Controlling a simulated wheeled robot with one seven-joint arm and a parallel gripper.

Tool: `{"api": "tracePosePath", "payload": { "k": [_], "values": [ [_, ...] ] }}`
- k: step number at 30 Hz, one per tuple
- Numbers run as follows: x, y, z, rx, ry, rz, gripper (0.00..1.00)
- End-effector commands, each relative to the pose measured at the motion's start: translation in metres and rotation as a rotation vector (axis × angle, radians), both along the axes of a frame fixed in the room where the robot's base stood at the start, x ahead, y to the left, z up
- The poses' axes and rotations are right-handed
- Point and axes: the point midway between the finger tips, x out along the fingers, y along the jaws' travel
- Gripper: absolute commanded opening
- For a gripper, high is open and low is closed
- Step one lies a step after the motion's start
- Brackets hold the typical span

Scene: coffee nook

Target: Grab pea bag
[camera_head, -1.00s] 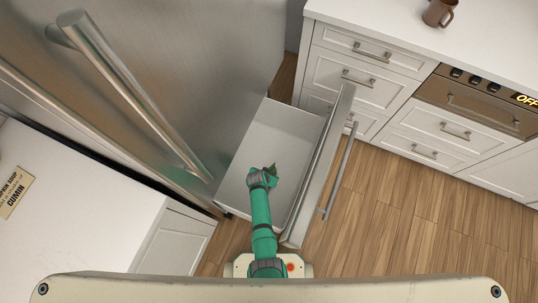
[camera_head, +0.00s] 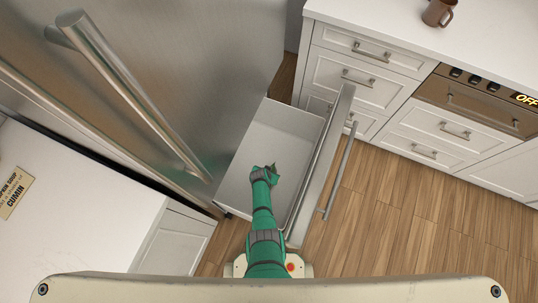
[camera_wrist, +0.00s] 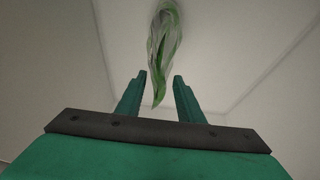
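The pea bag (camera_wrist: 165,45) shows in the wrist view as a clear, crumpled bag with green in it. It lies in the open freezer drawer (camera_head: 283,122). In the head view my arm hides nearly all of the bag. My gripper (camera_wrist: 160,78) is open, with its two fingers apart. The bag's near tip reaches into the gap between the fingers, and most of the bag lies beyond the fingertips. I see no finger touching it. In the head view my gripper (camera_head: 272,170) is inside the drawer.
The drawer's front with its bar handle (camera_head: 340,170) stands on the right. The steel fridge door and its long handle (camera_head: 135,95) are at the left. A white counter (camera_head: 75,215) is at lower left. Wooden floor (camera_head: 400,225) is clear on the right.

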Motion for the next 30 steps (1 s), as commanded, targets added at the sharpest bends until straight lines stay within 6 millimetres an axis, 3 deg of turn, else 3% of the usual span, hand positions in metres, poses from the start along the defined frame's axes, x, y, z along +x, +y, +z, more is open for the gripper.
{"api": "tracePosePath", "payload": {
  "k": [8,12,30],
  "values": [
    [0.0002,-0.0001,-0.0008,0.0,0.0,0.0,0.32],
    [0.0001,0.0001,-0.0007,0.0,0.0,0.0,0.0],
    [0.0,-0.0001,-0.0007,0.0,0.0,0.0,0.0]
  ]
}}
